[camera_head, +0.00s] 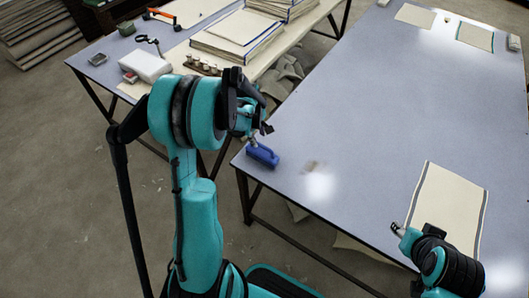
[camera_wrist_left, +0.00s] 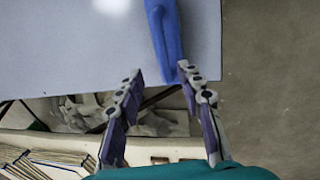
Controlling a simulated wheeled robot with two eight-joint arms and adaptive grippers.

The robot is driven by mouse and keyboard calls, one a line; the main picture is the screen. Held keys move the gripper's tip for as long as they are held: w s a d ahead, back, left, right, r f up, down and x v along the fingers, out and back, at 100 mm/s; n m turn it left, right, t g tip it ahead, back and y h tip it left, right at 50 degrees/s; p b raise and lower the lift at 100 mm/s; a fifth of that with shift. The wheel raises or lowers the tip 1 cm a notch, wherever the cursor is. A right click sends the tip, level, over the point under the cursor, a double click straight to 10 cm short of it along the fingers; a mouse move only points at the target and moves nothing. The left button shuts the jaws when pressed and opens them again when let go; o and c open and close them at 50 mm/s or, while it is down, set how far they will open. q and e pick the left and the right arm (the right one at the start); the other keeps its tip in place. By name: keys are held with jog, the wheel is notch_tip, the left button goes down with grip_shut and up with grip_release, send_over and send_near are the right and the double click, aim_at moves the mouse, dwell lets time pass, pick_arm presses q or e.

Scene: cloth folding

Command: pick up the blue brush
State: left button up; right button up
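The blue brush (camera_head: 263,155) lies at the near left corner of the grey table (camera_head: 330,110). In the left wrist view the blue brush (camera_wrist_left: 165,35) runs from the top edge down towards the table's edge. My left gripper (camera_head: 260,130) is close to the brush, on its far side in the head view. In the wrist view its fingers (camera_wrist_left: 158,78) are apart with nothing held between them, and the brush's end is just ahead, nearer the right finger. My right gripper (camera_head: 397,229) is over the table's front edge at the right; its fingers are too small to judge.
A cloth (camera_head: 447,205) with dark side stripes lies beside my right arm. More cloths (camera_head: 475,37) lie at the table's far end. A second table at the upper left carries stacked cloths (camera_head: 236,35), a white block (camera_head: 146,65) and small tools. The grey table's middle is clear.

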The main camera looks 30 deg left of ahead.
aim_at(260, 144)
pick_arm(q)
jog(key=f, duration=0.2)
jog(key=f+b, duration=0.2)
jog(key=f, duration=0.1)
jog(key=shift+w+d+f, duration=0.2)
jog(key=shift+d+f, duration=0.1)
jog(key=shift+f, duration=0.05)
jog(key=shift+r, duration=0.1)
jog(key=shift+c, duration=0.2)
grip_shut()
